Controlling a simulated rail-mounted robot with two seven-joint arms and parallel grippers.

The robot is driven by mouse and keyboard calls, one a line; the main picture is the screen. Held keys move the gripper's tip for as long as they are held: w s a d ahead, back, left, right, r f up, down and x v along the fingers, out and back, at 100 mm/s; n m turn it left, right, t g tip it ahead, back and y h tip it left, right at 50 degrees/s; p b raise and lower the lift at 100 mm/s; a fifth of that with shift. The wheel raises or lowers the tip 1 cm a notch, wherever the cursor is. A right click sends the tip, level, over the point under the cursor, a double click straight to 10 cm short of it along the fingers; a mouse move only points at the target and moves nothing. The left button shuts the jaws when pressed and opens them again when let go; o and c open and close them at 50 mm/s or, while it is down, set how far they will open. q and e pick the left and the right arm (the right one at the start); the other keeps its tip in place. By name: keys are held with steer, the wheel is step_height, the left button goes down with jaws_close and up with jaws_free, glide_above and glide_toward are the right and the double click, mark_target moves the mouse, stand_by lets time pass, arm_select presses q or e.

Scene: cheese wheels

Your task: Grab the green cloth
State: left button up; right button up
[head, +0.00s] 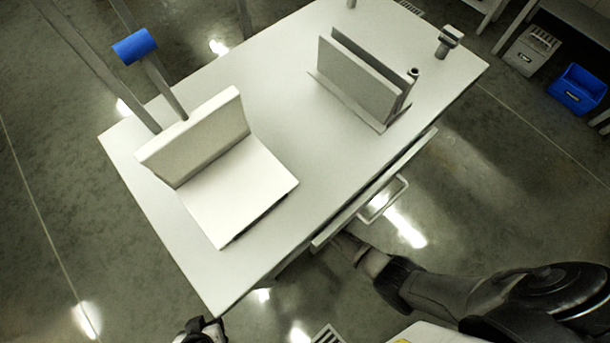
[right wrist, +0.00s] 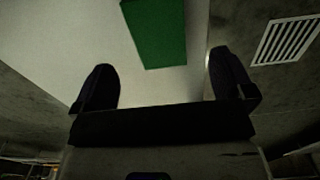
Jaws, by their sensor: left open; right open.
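The green cloth (right wrist: 156,32) shows in the right wrist view as a flat green rectangle on a pale surface (right wrist: 75,40), cut off by the top edge. My right gripper (right wrist: 160,66) is open, its two dark fingers spread below and to either side of the cloth, with nothing between them. I cannot tell how far off the cloth is. In the head view the cloth is not visible, and my right arm reaches to the table's front edge by the drawer, its gripper hidden there. My left gripper (head: 203,330) is open at the bottom edge, in front of the table's near corner.
The white table (head: 270,75) carries an L-shaped stand (head: 240,190) and an upright double-panel holder (head: 357,80). A drawer handle (head: 384,199) sticks out at its front. A blue bin (head: 577,90) stands on the floor at right. A floor grate (right wrist: 287,40) shows in the wrist view.

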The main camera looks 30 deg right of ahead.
steer(key=shift+w+f+b, duration=0.2)
steer(key=shift+f+b, duration=0.1)
steer(key=shift+f, duration=0.25)
step_height(320, 180, down, 6)
steer(key=b, duration=0.4)
steer(key=shift+b, duration=0.3)
steer(key=shift+s, duration=0.1)
steer(key=shift+c, duration=0.2)
steer(key=shift+c, duration=1.4)
steer(key=c, duration=0.6)
